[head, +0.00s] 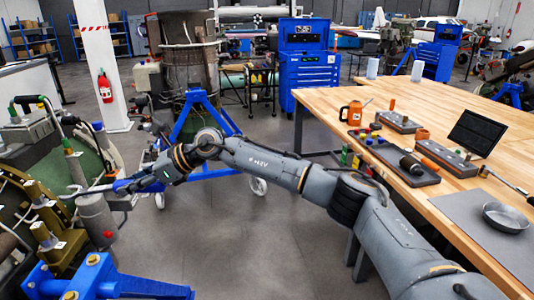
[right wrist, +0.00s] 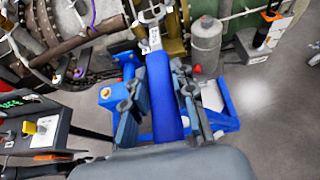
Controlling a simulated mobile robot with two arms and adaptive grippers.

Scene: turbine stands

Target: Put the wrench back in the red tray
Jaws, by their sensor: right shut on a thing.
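My right gripper (head: 134,185) is stretched out to the left in the head view, shut on the blue handle of a wrench (head: 92,190). In the right wrist view the blue handle of the wrench (right wrist: 163,98) runs between the two dark fingers of the gripper (right wrist: 158,82). Its silver head points away, toward brass-coloured fittings on the turbine (right wrist: 176,46). I cannot tell whether the head touches them. I cannot make out a red tray in either view. My left gripper is not in view.
A blue stand (head: 205,125) holds an engine behind my arm. Grey floor lies open between turbine and table.

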